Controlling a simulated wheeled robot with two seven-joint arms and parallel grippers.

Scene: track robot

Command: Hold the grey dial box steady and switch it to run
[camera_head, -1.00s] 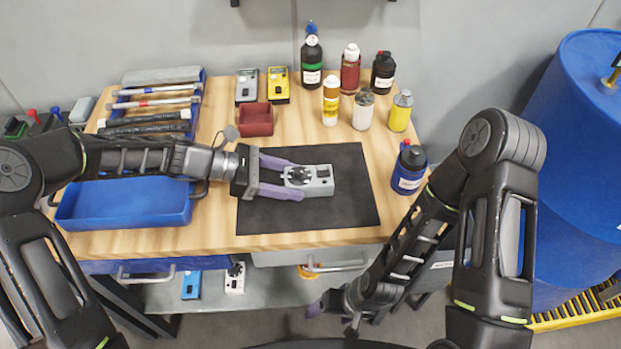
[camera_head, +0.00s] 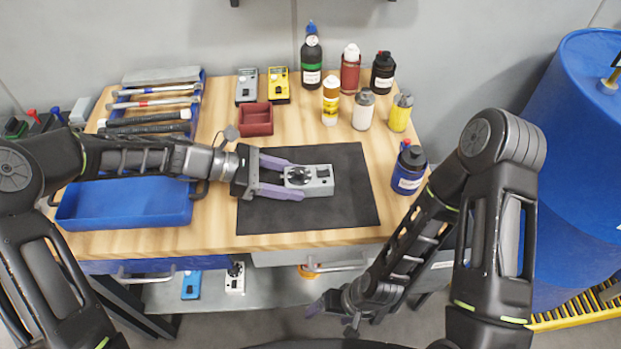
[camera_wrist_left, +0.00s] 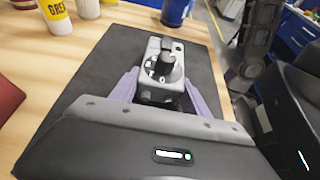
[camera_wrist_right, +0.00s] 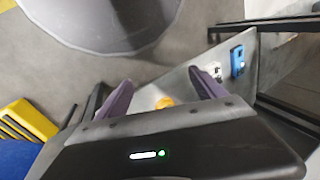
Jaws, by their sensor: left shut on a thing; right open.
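The grey dial box (camera_head: 319,181) lies on the black mat (camera_head: 350,215) on the wooden bench, its black round dial (camera_head: 298,176) on top. My left gripper (camera_head: 285,178) is shut on the box, one purple finger along each long side. In the left wrist view the box (camera_wrist_left: 165,65) sits between the fingers (camera_wrist_left: 160,95), with its black dial standing up near them. I cannot read the dial's setting. My right gripper (camera_head: 333,310) is low in front of the bench, away from the box. In the right wrist view its fingers (camera_wrist_right: 160,100) are apart and empty.
A red tray (camera_head: 256,119), grey and yellow meters (camera_head: 278,85) and several bottles (camera_head: 350,70) stand behind the mat. A blue bottle (camera_head: 408,172) stands right of it, a blue bin (camera_head: 125,205) left. Drawer handles (camera_head: 336,266) stick out at the front. The mat's right part is clear.

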